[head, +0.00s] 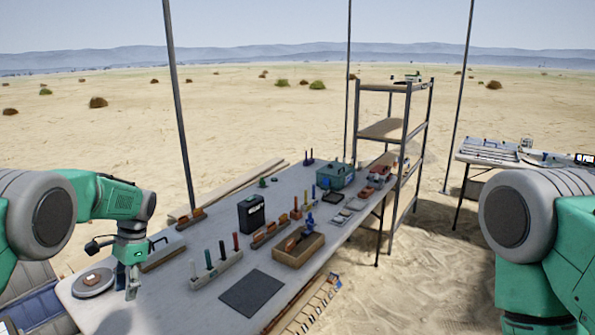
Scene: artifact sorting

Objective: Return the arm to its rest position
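My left arm (100,197) comes in from the left, bends at the elbow and points down over the near left end of the long table (185,318). Its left gripper (131,288) hangs beside a round grey disc (93,283) with a small brown piece on it. The fingers are small and seen edge-on, so I cannot tell whether they are open or shut. I see nothing clearly held. Of my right arm (540,230) only the upper links show at the right edge; its gripper is out of view.
A dark flat mat (252,293) lies at the table's front. A holder with upright sticks (216,270), a black box (251,213), a cardboard tray (298,249) and a green case (335,175) stand along the table. A shelf rack (408,140) rises at the far end.

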